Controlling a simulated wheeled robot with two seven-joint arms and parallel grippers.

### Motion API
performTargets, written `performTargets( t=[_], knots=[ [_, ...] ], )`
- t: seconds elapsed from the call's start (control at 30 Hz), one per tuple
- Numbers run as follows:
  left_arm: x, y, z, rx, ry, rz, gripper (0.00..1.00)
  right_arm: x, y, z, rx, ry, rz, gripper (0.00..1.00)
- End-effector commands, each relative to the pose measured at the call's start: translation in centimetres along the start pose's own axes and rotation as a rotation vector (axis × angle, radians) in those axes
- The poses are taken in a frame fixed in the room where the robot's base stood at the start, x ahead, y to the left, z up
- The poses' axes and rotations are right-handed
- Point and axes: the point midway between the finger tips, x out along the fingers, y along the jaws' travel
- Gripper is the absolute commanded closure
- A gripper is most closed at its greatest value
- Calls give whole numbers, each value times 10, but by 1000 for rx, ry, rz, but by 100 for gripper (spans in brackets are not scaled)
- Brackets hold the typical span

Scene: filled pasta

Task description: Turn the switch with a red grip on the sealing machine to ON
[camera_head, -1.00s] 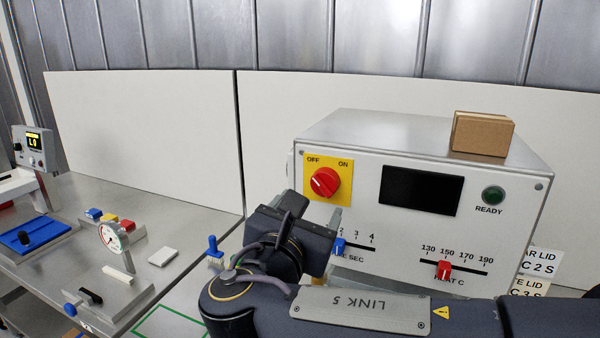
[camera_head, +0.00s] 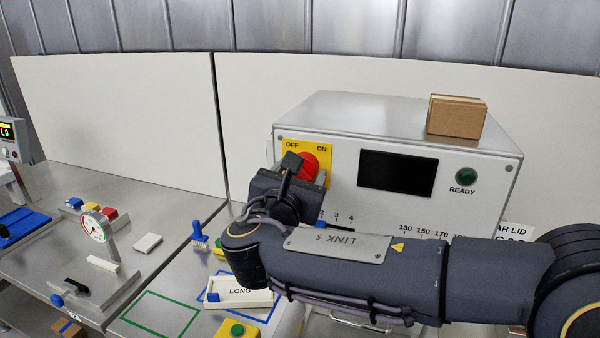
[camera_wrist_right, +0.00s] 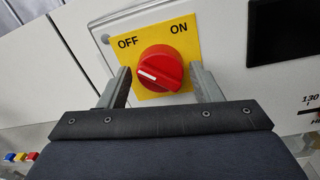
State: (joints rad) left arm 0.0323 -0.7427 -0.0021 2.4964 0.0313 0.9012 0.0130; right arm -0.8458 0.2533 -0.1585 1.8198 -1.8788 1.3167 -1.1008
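The sealing machine (camera_head: 350,120) is a grey-white box at the centre right in the head view. Its red switch (camera_head: 308,166) sits on a yellow plate (camera_head: 291,156) marked OFF at left and ON at right, and my right gripper partly covers it. In the right wrist view, the red grip (camera_wrist_right: 160,68) has a white mark pointing left and slightly up, towards the OFF side. My right gripper (camera_wrist_right: 160,82) is open, with one finger on each side of the grip and gaps that look clear. My left gripper is not in view.
A cardboard box (camera_head: 456,117) sits on the machine. A dark display (camera_head: 398,173) and green READY lamp (camera_head: 467,175) are right of the switch. A dial gauge (camera_head: 96,226) and coloured blocks stand on the left bench. A LONG tray (camera_head: 240,296) lies below.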

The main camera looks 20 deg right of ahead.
Motion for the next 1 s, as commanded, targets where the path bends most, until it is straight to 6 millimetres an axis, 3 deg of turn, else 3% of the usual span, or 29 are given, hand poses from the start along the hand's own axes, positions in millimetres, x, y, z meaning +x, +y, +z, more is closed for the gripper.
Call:
performTargets(
  t=[0.03,0.27,0.57,1.0],
  knots=[
    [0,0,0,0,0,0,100,0,0,0,0,0,0,48],
    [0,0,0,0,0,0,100,0,0,0,0,0,0,76],
    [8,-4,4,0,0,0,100,0,-1,-3,47,-3,0,76],
    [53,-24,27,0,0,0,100,0,-3,-8,378,-25,4,76]
  ],
)
